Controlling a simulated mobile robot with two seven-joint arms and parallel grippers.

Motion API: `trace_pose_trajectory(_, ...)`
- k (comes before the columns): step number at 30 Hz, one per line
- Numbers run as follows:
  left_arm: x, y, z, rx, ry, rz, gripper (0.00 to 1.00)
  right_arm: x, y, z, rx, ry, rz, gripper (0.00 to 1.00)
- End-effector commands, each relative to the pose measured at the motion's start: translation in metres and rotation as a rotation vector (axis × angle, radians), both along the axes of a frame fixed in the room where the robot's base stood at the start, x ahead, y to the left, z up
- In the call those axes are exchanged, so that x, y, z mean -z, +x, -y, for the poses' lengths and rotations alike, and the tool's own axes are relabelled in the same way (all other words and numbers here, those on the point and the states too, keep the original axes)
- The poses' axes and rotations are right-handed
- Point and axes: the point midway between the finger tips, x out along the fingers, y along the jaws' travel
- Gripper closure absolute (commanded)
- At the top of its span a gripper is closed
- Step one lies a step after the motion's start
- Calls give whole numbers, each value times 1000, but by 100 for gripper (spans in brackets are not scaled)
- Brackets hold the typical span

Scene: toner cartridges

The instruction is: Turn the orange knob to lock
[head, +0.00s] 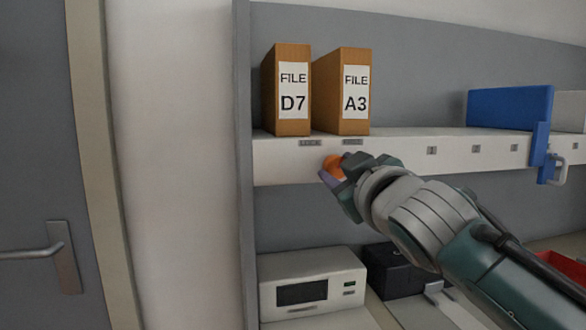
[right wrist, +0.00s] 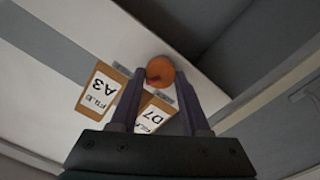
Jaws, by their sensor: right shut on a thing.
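The orange knob (head: 333,163) is on the white front edge of the shelf, below the two file boxes. My right gripper (head: 337,170) is at the knob and covers part of it in the head view. In the right wrist view the round knob (right wrist: 160,71) shows between the tips of the two fingers of my right gripper (right wrist: 158,76), which is shut on it. A small red mark shows on the knob's face there. My left gripper is in neither view.
Brown file boxes D7 (head: 287,90) and A3 (head: 343,92) stand on the shelf (head: 400,155) above the knob. A blue bin (head: 508,107) stands further right. A white device (head: 312,281) and a black box (head: 392,270) sit below. A door (head: 30,180) is at left.

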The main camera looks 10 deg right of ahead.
Motion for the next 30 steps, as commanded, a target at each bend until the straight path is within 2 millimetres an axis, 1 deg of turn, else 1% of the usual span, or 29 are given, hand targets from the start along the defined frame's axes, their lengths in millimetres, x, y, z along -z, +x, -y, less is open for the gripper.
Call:
trace_pose_trajectory(18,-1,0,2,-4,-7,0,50,2,0,0,0,-590,19,100)
trace_pose_trajectory(30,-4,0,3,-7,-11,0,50,2,0,0,0,-940,32,100)
